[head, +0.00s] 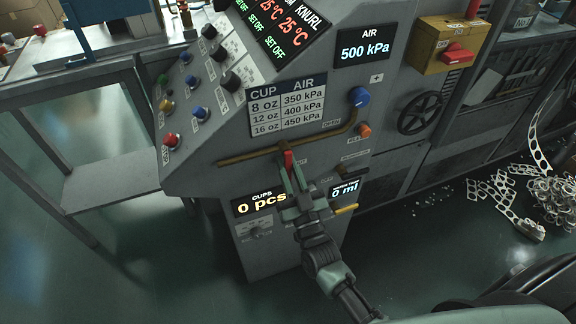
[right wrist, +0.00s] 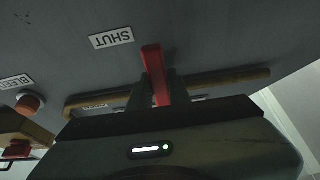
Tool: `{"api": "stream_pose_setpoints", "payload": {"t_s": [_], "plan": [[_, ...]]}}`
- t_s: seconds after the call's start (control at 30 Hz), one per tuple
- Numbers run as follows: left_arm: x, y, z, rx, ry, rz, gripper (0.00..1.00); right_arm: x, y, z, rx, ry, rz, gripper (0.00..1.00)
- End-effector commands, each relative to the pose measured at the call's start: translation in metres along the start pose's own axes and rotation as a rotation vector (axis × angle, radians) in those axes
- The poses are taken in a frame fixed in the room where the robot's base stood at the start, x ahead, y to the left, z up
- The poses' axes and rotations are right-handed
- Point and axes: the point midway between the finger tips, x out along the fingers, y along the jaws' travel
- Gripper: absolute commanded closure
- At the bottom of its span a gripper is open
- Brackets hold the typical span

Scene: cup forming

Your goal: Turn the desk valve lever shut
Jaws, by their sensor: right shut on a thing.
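The red valve lever (head: 288,160) sits on the brass pipe (head: 252,153) on the front of the grey machine desk. My right gripper (head: 292,180) reaches up from below and is shut on the lever. In the right wrist view the red lever (right wrist: 155,72) stands between the two dark fingers (right wrist: 156,95), with its end sticking out past them. A label reading SHUT (right wrist: 111,39) is on the panel beside the lever's end. The fingers partly cover the pipe (right wrist: 225,80) and another label behind them. My left gripper is not in view.
A blue knob (head: 359,97) and an orange bleed button (head: 364,130) are right of the lever. A black handwheel (head: 420,113) is farther right. The display below reads 0 pcs (head: 262,202). A yellow handle (head: 346,209) is close to my right wrist. Metal scrap (head: 555,200) lies on the floor.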

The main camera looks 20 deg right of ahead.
Motion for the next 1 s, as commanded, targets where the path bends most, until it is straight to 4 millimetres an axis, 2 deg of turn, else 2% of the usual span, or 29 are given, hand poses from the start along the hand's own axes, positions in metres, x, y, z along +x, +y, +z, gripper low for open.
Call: {"api": "stream_pose_setpoints", "payload": {"t_s": [0.03, 0.1, 0.47, 0.57, 0.8, 1.0], "plan": [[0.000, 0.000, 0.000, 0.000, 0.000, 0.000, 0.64, -0.001, -0.001, 0.002, 0.005, -0.005, 0.000, 0.76], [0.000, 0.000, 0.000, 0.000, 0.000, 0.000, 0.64, -0.001, -0.001, 0.002, 0.005, -0.005, -0.001, 0.60], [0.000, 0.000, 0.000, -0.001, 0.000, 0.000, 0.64, -0.004, 0.000, 0.001, 0.002, -0.003, 0.000, 0.60], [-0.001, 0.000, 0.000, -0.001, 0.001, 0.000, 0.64, -0.016, 0.000, 0.002, 0.002, -0.006, -0.001, 0.60], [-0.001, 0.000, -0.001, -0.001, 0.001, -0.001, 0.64, -0.057, -0.001, 0.001, 0.003, -0.005, -0.001, 0.60], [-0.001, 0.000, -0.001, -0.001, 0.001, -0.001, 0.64, -0.077, -0.001, 0.001, 0.003, -0.004, -0.001, 0.60]]}}
